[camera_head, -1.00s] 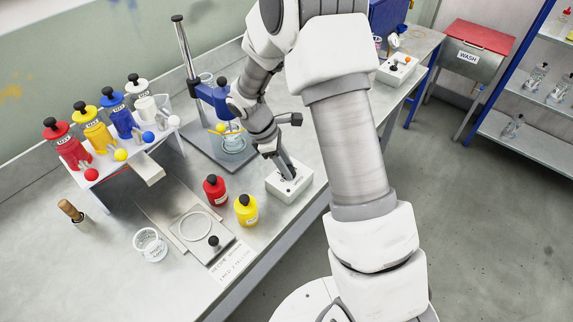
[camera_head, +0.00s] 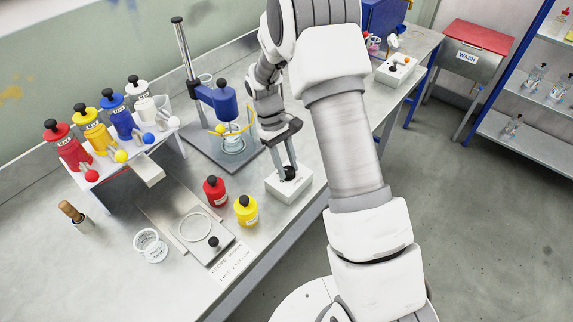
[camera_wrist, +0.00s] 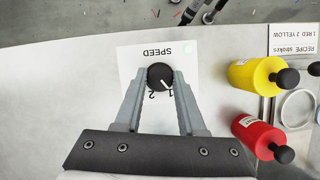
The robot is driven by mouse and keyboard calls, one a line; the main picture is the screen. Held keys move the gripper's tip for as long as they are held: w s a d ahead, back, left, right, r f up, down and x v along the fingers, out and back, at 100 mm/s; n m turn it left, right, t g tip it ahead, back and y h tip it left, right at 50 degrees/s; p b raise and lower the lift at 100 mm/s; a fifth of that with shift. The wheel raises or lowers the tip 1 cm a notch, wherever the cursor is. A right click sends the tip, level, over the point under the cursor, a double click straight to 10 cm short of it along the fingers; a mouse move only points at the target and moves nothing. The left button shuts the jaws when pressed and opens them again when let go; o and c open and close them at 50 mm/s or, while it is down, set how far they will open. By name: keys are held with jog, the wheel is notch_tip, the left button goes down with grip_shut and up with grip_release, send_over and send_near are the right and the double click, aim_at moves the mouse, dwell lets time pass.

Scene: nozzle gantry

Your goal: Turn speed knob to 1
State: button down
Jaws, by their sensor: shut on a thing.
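The speed knob (camera_wrist: 160,76) is a round black dial on a white box (camera_head: 299,187) marked SPEED. Its white pointer line lies toward the printed 1 in the wrist view, with the 2 beside it. My gripper (camera_wrist: 159,80) has its two fingers on either side of the knob and is shut on it. In the head view my gripper (camera_head: 288,174) reaches down onto the box from above, and the knob (camera_head: 290,173) shows partly between the fingers.
A red bottle (camera_head: 215,190) and a yellow bottle (camera_head: 246,210) stand left of the box. The stirrer stand with a blue head (camera_head: 217,99) and a glass beaker (camera_head: 233,142) is behind. A white box with an orange button (camera_head: 396,68) sits on the far bench.

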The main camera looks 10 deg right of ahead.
jog(key=shift+m, duration=0.5)
jog(key=c, duration=0.5)
grip_release()
jog(key=v, duration=1.7)
jog(key=shift+d+r, duration=0.25)
jog(key=shift+r, duration=0.05)
